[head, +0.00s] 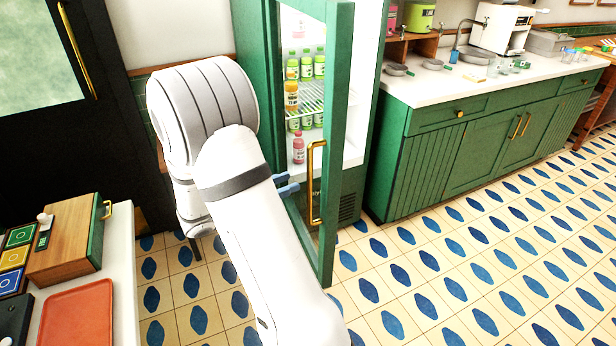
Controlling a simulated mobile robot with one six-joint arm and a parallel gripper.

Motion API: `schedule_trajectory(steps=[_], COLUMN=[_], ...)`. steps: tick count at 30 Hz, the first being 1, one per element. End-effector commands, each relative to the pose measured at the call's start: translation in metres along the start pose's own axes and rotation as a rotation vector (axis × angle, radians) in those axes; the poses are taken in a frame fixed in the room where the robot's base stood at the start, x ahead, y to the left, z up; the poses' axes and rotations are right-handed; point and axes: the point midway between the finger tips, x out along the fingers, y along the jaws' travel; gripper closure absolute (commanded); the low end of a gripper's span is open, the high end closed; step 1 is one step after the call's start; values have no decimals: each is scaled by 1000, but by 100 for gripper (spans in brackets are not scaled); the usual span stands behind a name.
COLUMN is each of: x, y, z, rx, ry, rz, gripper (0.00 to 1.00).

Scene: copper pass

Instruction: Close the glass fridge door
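The glass fridge door (337,137) has a green frame and a brass handle (315,183). It stands open, swung out toward me from the green fridge (256,52). Bottles (307,66) stand on the shelves inside, several green and some pink or orange. My white arm reaches across the middle of the view toward the fridge's lower left side. My gripper (289,186) shows only as blue finger parts beside the arm, left of the brass handle and apart from it in the picture. The arm hides the rest, so its opening cannot be told.
A green cabinet with a white counter (440,84) stands right of the fridge. At lower left a white table (120,255) carries a wooden box (66,240) and a red tray (77,318). A dark door (70,130) is at far left. The tiled floor at right is clear.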

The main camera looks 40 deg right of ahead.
Motion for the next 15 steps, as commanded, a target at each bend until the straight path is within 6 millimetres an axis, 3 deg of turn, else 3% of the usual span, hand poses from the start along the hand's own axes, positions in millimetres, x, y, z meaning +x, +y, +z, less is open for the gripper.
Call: schedule_trajectory(steps=[9,15], x=[51,70], y=[-2,-2], z=[1,0], rx=[-1,1], ry=[1,2], rz=[-7,-4], gripper=[67,67])
